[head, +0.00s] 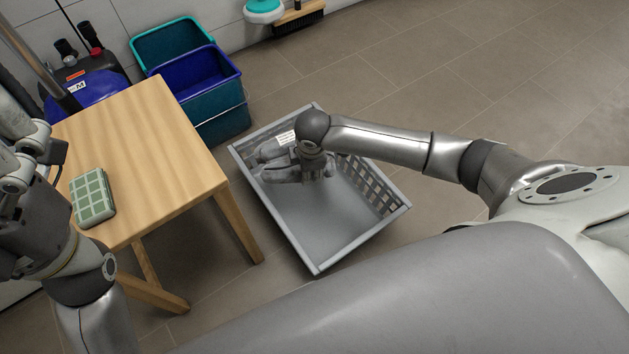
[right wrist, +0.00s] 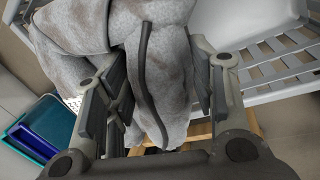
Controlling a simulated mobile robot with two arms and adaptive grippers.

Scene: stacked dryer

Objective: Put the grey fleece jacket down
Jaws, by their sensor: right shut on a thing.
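The grey fleece jacket (head: 275,151) is bunched at the far left end of the grey laundry basket (head: 291,241), partly hidden under my right arm. My right gripper (head: 314,168) points down inside the basket's outline. In the right wrist view the fingers (right wrist: 163,88) are closed on a fold of the mottled grey jacket (right wrist: 172,48), with a dark trim strip running between them. I cannot tell whether the jacket's underside rests on the basket floor. My left gripper (head: 30,150) is at the left edge, partly cut off; its finger opening is unclear.
A wooden table (head: 150,150) with a green gridded box (head: 92,197) stands left of the basket. Teal and blue buckets (head: 196,80) stand behind it. A brush (head: 297,16) is by the wall. The tiled floor right of the basket is clear.

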